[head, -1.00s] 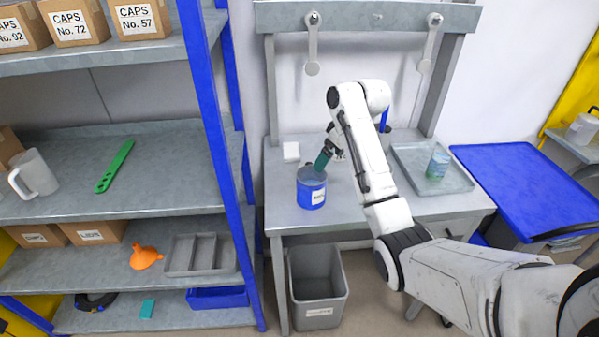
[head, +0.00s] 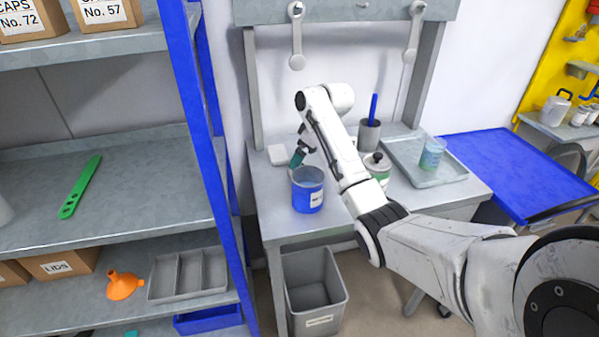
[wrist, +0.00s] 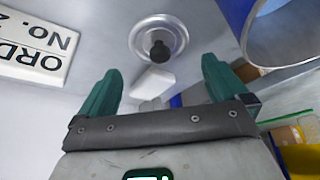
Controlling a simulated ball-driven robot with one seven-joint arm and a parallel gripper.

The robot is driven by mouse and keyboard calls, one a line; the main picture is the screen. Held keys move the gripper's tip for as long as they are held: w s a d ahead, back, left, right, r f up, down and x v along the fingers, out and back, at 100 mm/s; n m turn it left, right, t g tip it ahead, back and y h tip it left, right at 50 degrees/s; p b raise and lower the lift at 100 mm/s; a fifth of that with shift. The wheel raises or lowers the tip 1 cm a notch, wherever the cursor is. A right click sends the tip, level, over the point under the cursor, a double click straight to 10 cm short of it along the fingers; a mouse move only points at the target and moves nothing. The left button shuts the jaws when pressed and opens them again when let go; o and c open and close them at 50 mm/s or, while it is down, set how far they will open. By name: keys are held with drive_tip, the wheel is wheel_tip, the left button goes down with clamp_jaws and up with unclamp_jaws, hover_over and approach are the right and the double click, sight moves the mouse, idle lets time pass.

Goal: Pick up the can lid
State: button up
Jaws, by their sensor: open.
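The can lid (wrist: 160,38) is a round silver disc with a black knob. It lies flat on the grey bench in the wrist view, beyond my fingertips and near the blue can. My gripper (wrist: 160,88) has its two green fingers spread, with nothing between them. In the head view my gripper (head: 297,158) is just behind the rim of the blue can (head: 307,190). The can is open at the top; its rim also shows in the wrist view (wrist: 252,35).
A white block (head: 282,155) lies behind the can. A grey bin (head: 315,295) stands below the bench's front edge.

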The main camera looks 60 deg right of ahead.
drive_tip(key=shift+p+x, duration=0.45)
drive_tip(key=shift+x, duration=2.2)
drive_tip(key=shift+s, duration=0.2)
drive_tip(key=shift+c, duration=0.5)
drive_tip(key=c, duration=0.7)
